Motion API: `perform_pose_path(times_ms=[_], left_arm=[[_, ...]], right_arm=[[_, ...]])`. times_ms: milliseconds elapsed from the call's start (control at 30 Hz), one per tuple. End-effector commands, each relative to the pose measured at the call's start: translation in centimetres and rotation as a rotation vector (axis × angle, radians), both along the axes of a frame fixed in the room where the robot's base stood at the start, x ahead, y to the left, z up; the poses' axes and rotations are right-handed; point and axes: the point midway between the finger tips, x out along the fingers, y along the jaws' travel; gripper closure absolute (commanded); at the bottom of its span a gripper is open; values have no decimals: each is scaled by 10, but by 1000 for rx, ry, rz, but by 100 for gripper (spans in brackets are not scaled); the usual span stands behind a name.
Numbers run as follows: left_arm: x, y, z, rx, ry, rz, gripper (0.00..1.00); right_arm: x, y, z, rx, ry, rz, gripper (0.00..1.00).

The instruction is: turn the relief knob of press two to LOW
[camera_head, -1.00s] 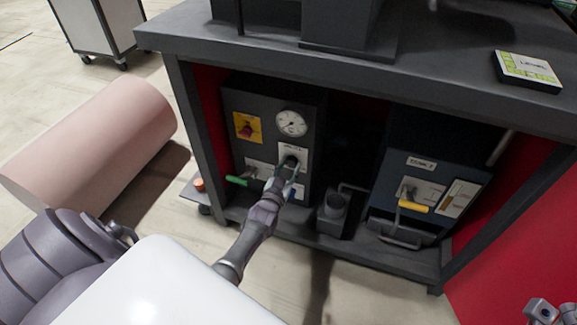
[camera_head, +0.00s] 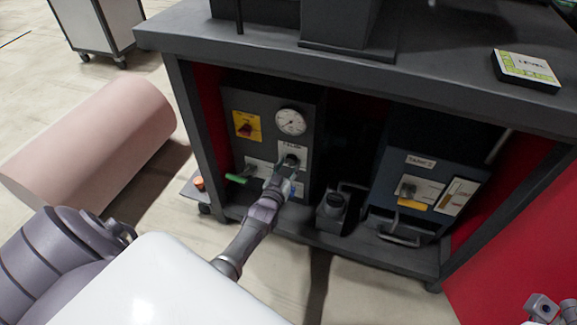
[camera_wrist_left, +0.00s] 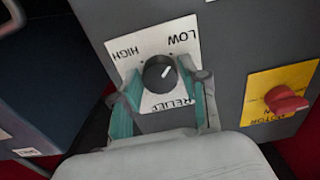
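The relief knob (camera_wrist_left: 160,73) is a round black dial on a white plate with HIGH, LOW and RELIEF, seen upside down in the left wrist view. Its white mark points up and right in that view, towards the LOW side. In the head view the knob (camera_head: 290,161) sits below a round gauge (camera_head: 291,121) on a dark panel. My left gripper (camera_head: 284,176) is in front of it. In the left wrist view its teal-padded fingers (camera_wrist_left: 163,92) are open on either side of the knob, with gaps visible. A part of my right arm or gripper (camera_head: 543,309) shows at the lower right.
A yellow plate with a red switch (camera_head: 246,126) and a green-handled lever (camera_head: 238,179) are on the same panel.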

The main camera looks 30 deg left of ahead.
Motion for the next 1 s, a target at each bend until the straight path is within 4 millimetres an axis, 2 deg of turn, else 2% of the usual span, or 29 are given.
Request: perform_pose_path(times_ms=[33, 100, 467, 567, 800, 1000], left_arm=[[0, 0, 0, 1, 0, 0, 43], [0, 0, 0, 1, 0, 0, 36], [-6, -2, -2, 2, 3, -1, 36], [-19, -6, -3, 1, 3, -1, 36], [-69, -17, -2, 1, 4, -1, 36], [-102, -25, -2, 1, 2, -1, 36]], right_arm=[[0, 0, -1, 0, 4, 0, 60], [1, 0, -2, -1, 6, 0, 60], [-1, -1, 2, 0, -8, -1, 60], [-1, 0, 2, 0, -7, -1, 60], [-1, 0, 2, 1, -6, 0, 60], [-1, 0, 2, 1, -5, 0, 60]])
